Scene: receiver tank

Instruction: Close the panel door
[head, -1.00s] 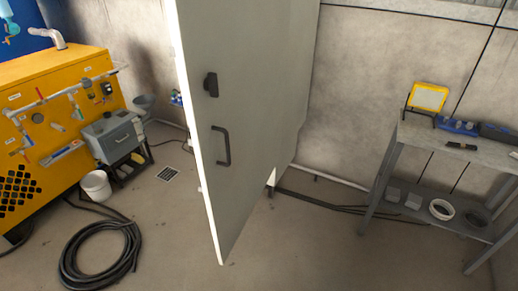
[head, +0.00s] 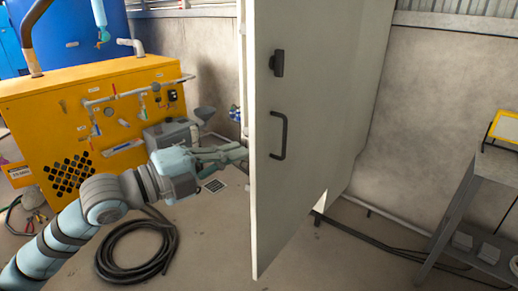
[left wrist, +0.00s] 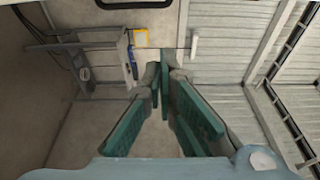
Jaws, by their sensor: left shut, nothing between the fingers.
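The panel door (head: 320,110) is a tall pale grey panel, standing swung open in the middle of the head view, its near edge toward me. A dark latch (head: 277,63) and a dark bar handle (head: 279,136) are on its face. My left gripper (head: 242,152) reaches in from the left, its fingertips at the door's near edge, about handle height. I cannot tell whether they touch the door or pass behind it. In the left wrist view the fingers (left wrist: 163,62) come together with nothing between them. My right gripper is not in view.
A yellow machine (head: 60,115) with pipes and gauges stands at the left before a blue tank (head: 90,40). A coiled black hose (head: 138,250) lies on the floor. A grey shelf table (head: 495,165) stands at the right. Cables run along the wall's foot.

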